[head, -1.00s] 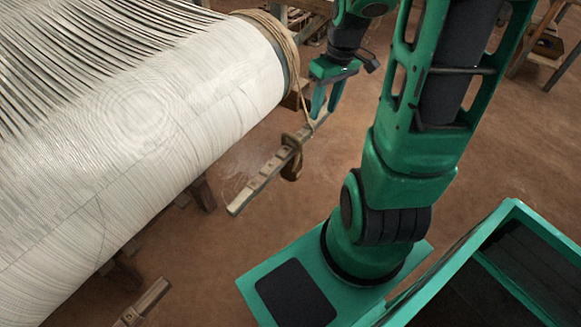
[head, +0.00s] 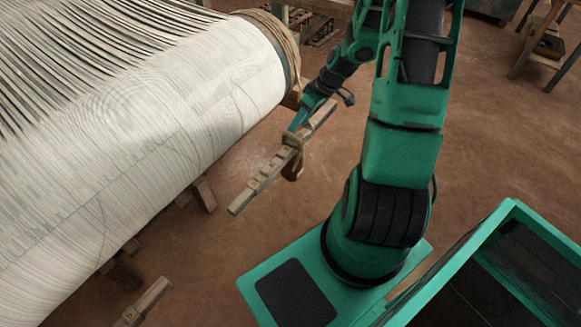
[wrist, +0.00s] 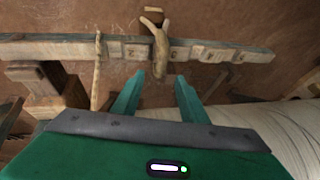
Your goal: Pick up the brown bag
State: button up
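The brown bag (head: 292,165) is a small, slim brown thing looped over a notched wooden bar (head: 258,183) and hanging from it. In the wrist view the bag (wrist: 160,42) crosses the bar (wrist: 215,52) near the top middle, and its lower end shows in line with the gap between my fingers. My gripper (head: 294,127) is close to the bar, just above the bag in the head view. In the wrist view my gripper (wrist: 160,76) has two green fingers apart with nothing held. I cannot tell whether the fingertips touch the bag.
A large roll of white warp threads (head: 170,130) fills the left, close to the bar and my arm. A pale cord (wrist: 97,75) hangs over the bar left of the bag. A wooden stool (head: 548,45) stands far right. Brown floor (head: 300,212) is open around the bar.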

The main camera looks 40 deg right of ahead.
jog(key=shift+s+x, duration=0.15)
jog(key=shift+x, duration=1.3)
jog(key=shift+s+x, duration=0.15)
jog(key=shift+x, duration=1.3)
jog(key=shift+d+f, duration=0.1)
jog(key=shift+f, duration=0.05)
jog(key=shift+c, duration=0.4)
grip_shut()
